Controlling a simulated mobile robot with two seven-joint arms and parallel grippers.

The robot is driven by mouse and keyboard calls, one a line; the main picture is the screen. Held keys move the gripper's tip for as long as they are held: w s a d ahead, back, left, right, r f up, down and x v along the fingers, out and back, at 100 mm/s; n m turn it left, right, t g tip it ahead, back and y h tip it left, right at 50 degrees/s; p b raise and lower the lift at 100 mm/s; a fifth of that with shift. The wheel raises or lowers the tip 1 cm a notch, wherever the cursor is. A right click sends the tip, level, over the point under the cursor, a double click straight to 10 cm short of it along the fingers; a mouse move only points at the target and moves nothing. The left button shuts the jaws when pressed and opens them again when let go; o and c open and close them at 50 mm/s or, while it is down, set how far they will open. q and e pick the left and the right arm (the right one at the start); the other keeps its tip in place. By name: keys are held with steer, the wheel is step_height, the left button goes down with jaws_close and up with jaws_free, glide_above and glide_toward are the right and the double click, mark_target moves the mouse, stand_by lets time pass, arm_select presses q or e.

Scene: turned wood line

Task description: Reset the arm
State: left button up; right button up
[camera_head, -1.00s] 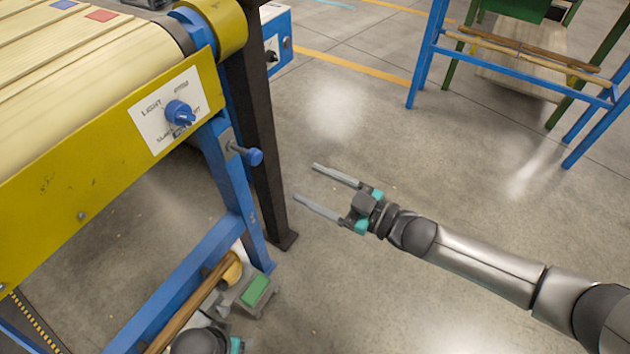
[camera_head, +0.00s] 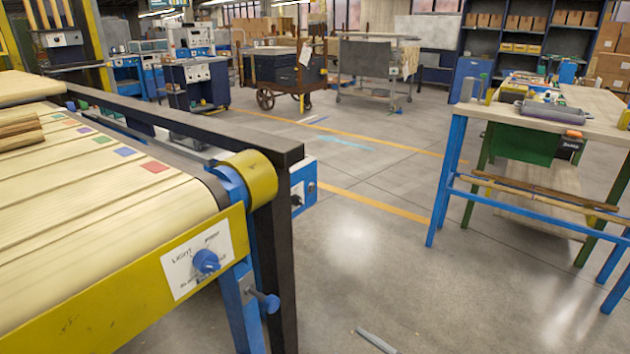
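One grey finger of my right gripper (camera_head: 376,341) shows at the bottom edge of the head view, over bare floor. Its second finger and the rest of the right arm are below the frame. The visible finger stands alone, with nothing against it. My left gripper and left arm are not in view.
A yellow-sided conveyor (camera_head: 130,285) with a control knob (camera_head: 206,262) fills the left, with wood pieces (camera_head: 20,132) on its belt. A dark post (camera_head: 278,265) stands at its end. A blue-legged workbench (camera_head: 590,115) is at right. The floor between is clear.

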steer(key=s+d+f+m+h+p, duration=0.25)
steer(key=d+f+h, duration=0.3)
steer(key=f, duration=0.35)
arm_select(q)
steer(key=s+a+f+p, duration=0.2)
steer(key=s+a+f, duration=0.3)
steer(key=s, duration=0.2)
arm_select(e)
steer(key=s+d+f+m+g+h, duration=0.2)
steer(key=s+d+f+g, duration=0.1)
steer(key=s+f, duration=0.4)
steer(key=s+d+f+m+g+h, duration=0.2)
steer(key=s+d+f, duration=0.4)
steer(key=s, duration=0.6)
steer(key=shift+f+m+g, duration=0.35)
steer(key=shift+m+g, duration=0.1)
steer(key=shift+g, duration=0.25)
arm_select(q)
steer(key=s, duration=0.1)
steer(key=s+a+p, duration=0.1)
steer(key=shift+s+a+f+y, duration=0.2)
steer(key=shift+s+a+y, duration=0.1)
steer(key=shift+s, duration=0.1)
arm_select(e)
steer(key=s+f+m+g+h, duration=0.1)
steer(key=s+f+g, duration=0.2)
steer(key=s, duration=1)
steer(key=shift+s+d+f+g, duration=0.15)
steer(key=shift+s+g, duration=0.15)
steer(key=shift+s, duration=0.1)
